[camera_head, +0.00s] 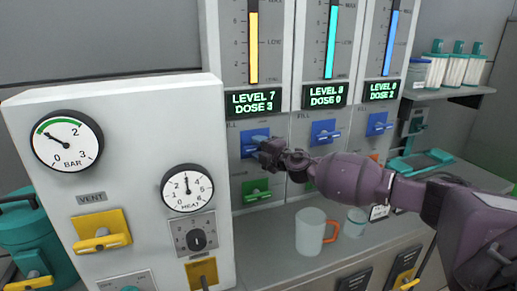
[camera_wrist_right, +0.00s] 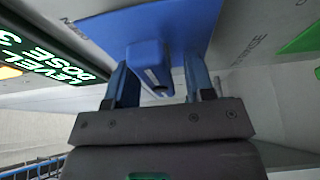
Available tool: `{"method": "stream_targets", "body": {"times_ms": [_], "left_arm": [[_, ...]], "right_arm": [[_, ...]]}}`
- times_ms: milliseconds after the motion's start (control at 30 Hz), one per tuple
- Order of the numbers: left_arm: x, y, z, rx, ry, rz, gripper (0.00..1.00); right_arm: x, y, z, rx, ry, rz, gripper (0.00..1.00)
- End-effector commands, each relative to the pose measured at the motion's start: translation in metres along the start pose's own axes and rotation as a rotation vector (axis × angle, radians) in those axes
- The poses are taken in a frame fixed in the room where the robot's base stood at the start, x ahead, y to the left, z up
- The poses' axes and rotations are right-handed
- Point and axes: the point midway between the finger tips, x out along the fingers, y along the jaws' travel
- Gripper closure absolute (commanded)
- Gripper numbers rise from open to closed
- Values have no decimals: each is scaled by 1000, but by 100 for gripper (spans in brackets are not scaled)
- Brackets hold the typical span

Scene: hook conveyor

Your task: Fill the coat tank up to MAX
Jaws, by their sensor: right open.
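Three tank columns stand at the back in the head view; I cannot read which is the coat tank. The left column has a yellow level bar (camera_head: 253,45) reaching nearly to MAX, and its display (camera_head: 255,102) reads LEVEL 7, DOSE 3. Below it is a blue FILL valve (camera_head: 252,136) with a blue lever. My right gripper (camera_head: 268,152) is at this lever. In the right wrist view its open fingers (camera_wrist_right: 158,82) stand on either side of the blue lever (camera_wrist_right: 148,62); I cannot tell whether they touch it. My left gripper is not in view.
A green valve (camera_head: 257,190) sits below the blue one. The other columns have a cyan bar (camera_head: 332,40) and a blue bar (camera_head: 391,42). A gauge panel (camera_head: 130,165) juts out at left. A mug (camera_head: 311,232) stands on the counter below my right arm.

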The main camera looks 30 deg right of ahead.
Motion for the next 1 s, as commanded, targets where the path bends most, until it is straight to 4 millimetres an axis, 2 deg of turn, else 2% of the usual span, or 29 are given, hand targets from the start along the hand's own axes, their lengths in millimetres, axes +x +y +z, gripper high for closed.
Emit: {"method": "stream_targets", "body": {"times_ms": [333,633,833,1000], "left_arm": [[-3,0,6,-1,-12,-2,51],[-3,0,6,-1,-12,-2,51],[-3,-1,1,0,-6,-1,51],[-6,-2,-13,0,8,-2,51]], "right_arm": [[2,0,0,0,0,-1,53],[2,0,0,0,0,-1,99],[2,1,0,-7,-1,-3,100],[2,4,0,-42,0,-17,100]]}}
